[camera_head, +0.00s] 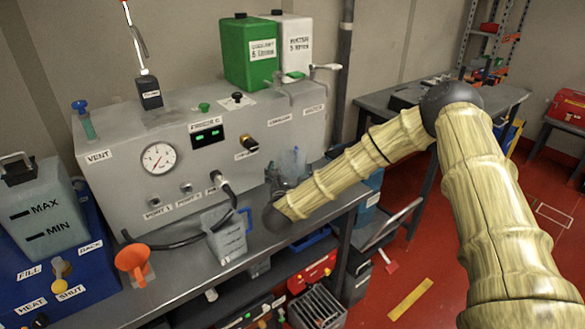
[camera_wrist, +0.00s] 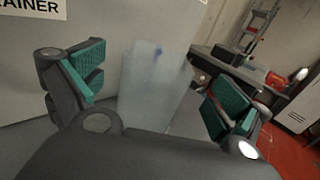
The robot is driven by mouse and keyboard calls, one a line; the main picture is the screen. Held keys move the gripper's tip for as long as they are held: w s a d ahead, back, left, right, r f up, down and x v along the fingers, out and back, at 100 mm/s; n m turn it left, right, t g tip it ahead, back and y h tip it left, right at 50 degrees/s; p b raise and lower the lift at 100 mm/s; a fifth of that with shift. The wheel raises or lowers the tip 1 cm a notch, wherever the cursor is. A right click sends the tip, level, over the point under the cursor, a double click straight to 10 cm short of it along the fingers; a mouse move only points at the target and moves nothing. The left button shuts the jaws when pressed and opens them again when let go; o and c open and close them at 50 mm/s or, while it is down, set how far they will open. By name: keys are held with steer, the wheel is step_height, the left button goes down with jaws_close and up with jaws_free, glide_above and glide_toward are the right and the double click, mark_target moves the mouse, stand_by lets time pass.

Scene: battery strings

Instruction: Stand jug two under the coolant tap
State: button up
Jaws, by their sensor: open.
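A translucent jug (camera_head: 293,163) stands on the grey bench (camera_head: 262,240) close against the right part of the grey machine, partly hidden by my gripper (camera_head: 276,188). In the wrist view the pale jug (camera_wrist: 152,88) is between the two green-padded fingers of my gripper (camera_wrist: 158,86), which are spread apart with visible gaps beside it. Another clear jug (camera_head: 224,236) with a blue handle stands nearer on the bench. I cannot read a number on either jug. A tap with a white lever (camera_head: 325,67) is at the machine's upper right, above the far jug.
The grey machine (camera_head: 125,195) carries a gauge, a green coolant can (camera_head: 249,52) and a white can (camera_head: 293,45). A shelf with toolboxes is below.

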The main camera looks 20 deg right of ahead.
steer(key=shift+b+v, duration=0.85)
steer(key=shift+v, duration=1.9)
